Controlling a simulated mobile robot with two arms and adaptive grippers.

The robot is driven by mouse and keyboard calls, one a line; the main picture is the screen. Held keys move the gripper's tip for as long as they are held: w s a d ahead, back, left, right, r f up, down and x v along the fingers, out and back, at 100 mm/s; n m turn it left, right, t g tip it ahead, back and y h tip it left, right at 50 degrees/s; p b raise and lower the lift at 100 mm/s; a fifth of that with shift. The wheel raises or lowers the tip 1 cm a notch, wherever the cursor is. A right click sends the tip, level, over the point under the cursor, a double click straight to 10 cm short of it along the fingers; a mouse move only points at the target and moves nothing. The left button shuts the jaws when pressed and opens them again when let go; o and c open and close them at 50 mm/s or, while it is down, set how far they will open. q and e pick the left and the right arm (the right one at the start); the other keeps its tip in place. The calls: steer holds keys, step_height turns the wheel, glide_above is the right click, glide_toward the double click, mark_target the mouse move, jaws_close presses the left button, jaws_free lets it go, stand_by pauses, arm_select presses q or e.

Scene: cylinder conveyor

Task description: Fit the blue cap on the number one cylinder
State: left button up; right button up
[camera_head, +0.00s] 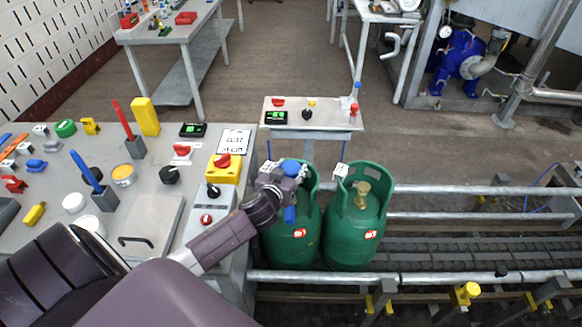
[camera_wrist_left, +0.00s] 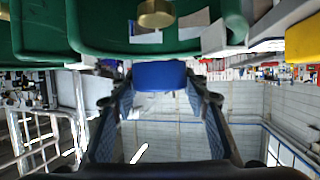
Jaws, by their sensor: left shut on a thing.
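Two green cylinders stand side by side at the conveyor in the head view, a left one (camera_head: 293,246) and a right one (camera_head: 351,242). Each has a red and white label too small to read. The right one shows a bare brass valve (camera_head: 362,190). My left gripper (camera_head: 289,180) is over the top of the left cylinder and covers its valve. It is shut on the blue cap (camera_head: 290,166). In the left wrist view the blue cap (camera_wrist_left: 159,75) sits between the fingertips, below a brass valve (camera_wrist_left: 156,14) in the picture. I cannot tell whether they touch.
A workbench (camera_head: 140,215) with tools and coloured parts stands at the left. A small control stand (camera_head: 325,119) is behind the cylinders. Roller conveyor rails (camera_head: 450,273) run to the right. A yellow box with a red knob (camera_head: 224,165) is near my left arm.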

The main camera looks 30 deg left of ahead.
arm_select(q)
steer(key=shift+f+b, duration=0.75)
steer(key=shift+f, duration=0.55)
steer(key=shift+p, duration=0.35)
stand_by(0.5)
steer(key=shift+f+b, duration=0.6)
steer(key=shift+f, duration=0.1)
steer(key=shift+f+b, duration=1.3)
steer(key=shift+f, duration=0.35)
steer(key=o, duration=1)
steer(key=shift+w, duration=0.1)
